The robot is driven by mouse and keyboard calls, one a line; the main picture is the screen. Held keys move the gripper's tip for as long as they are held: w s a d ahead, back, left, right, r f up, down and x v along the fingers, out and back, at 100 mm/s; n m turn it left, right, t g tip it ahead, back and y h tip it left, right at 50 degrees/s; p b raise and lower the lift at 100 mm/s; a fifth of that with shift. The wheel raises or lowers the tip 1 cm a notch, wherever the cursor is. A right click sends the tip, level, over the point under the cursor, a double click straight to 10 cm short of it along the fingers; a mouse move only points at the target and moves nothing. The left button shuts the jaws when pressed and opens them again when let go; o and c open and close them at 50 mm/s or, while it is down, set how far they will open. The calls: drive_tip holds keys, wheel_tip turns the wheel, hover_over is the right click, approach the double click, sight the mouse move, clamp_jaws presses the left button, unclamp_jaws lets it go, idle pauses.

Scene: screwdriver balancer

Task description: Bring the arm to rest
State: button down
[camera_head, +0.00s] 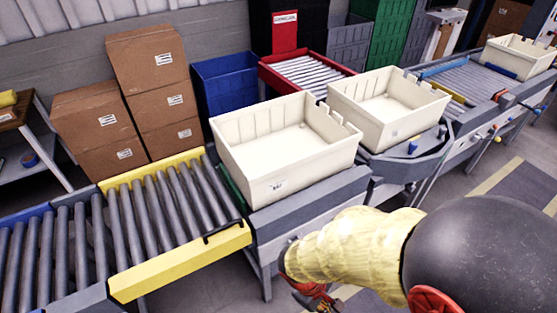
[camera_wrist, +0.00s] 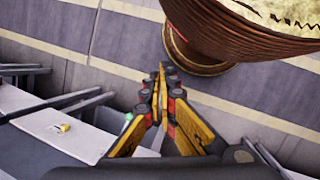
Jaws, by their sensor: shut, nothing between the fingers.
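My arm shows at the lower right of the head view, with a yellowish ribbed sleeve and a dark rounded link. My gripper shows at the end of that arm in the head view, small and partly cut off by the bottom edge. In the wrist view my gripper (camera_wrist: 161,75) has its yellow and black fingers together at the tips, with nothing between them. It hangs over the floor beside the conveyor, apart from the bins.
A cream bin (camera_head: 285,183) and another cream bin (camera_head: 372,135) stand on the conveyor. A yellow-framed roller section (camera_head: 180,272) lies to the left. Cardboard boxes (camera_head: 150,60) are stacked behind. The striped floor (camera_head: 490,185) is open at the right.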

drive_tip(key=d+r+m+t+y, duration=0.1)
drive_tip(key=d+r+m+t, duration=0.1)
drive_tip(key=r, duration=0.8)
drive_tip(key=w+d+r+m+t+y, duration=0.1)
drive_tip(key=r+m, duration=0.3)
drive_tip(key=r, duration=0.6)
drive_tip(key=w+d+r+m+t+y, duration=0.1)
drive_tip(key=d+r+m+t+y, duration=0.1)
drive_tip(key=r, duration=0.8)
drive_tip(key=shift+w+d+m+t, duration=0.15)
drive_tip(key=shift+d+m+t, duration=0.3)
drive_tip(key=shift+m+t, duration=0.35)
